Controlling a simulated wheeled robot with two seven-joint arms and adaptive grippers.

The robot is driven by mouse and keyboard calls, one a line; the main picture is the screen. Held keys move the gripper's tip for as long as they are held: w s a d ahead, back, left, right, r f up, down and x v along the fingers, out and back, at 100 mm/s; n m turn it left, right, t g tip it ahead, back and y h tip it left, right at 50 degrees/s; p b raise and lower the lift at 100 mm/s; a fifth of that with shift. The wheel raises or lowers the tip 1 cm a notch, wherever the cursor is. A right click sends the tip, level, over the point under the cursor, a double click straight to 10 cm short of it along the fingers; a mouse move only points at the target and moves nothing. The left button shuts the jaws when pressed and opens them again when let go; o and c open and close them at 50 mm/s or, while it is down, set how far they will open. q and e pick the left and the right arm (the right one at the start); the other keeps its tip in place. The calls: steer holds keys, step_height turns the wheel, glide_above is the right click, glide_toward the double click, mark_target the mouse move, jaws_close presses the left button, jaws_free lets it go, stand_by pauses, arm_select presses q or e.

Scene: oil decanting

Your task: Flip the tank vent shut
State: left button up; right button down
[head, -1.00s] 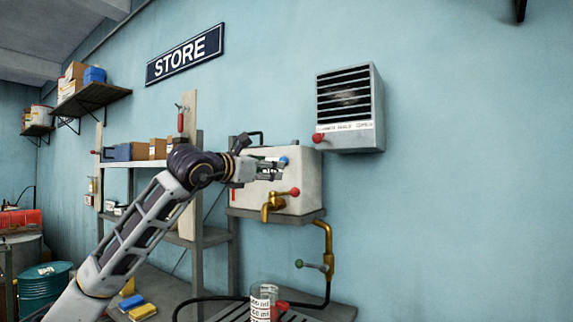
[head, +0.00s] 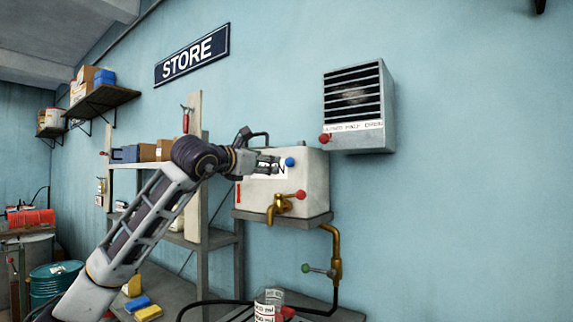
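The tank is a cream box (head: 310,180) on a grey wall shelf, with a partly hidden white label and a brass tap (head: 282,206) with a red ball lever. A blue ball knob (head: 290,161), which looks like the vent handle, sits at the upper front of the tank. My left gripper (head: 272,164) is in front of the tank's label, just left of the blue knob and seemingly apart from it. Its fingers are small and close together here, and I cannot tell how far they are apart. My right gripper is not in view.
A louvred grey heater (head: 358,110) with a red knob hangs above right of the tank. A brass pipe with a green-knobbed valve (head: 318,270) runs below. A measuring jar (head: 268,305) stands under the tap. Shelving (head: 196,170) is behind my arm.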

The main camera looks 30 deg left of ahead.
mark_target(287, 163)
arm_select(q)
steer(key=w+p, duration=0.1)
steer(key=w, duration=0.3)
steer(key=w+p, duration=0.1)
steer(key=w, duration=0.3)
steer(key=w+p, duration=0.1)
steer(key=w, duration=0.2)
steer(key=shift+w+d+r+p, duration=0.1)
steer(key=shift+w+d+p, duration=0.25)
steer(key=shift+w+p, duration=0.05)
steer(key=shift+w+d, duration=0.1)
steer(key=shift+w, duration=0.5)
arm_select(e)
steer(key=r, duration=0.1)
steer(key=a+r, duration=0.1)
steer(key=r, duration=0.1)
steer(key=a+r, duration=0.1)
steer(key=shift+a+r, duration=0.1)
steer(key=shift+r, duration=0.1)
arm_select(q)
steer(key=shift+c, duration=0.3)
steer(key=c, duration=1)
jaws_close()
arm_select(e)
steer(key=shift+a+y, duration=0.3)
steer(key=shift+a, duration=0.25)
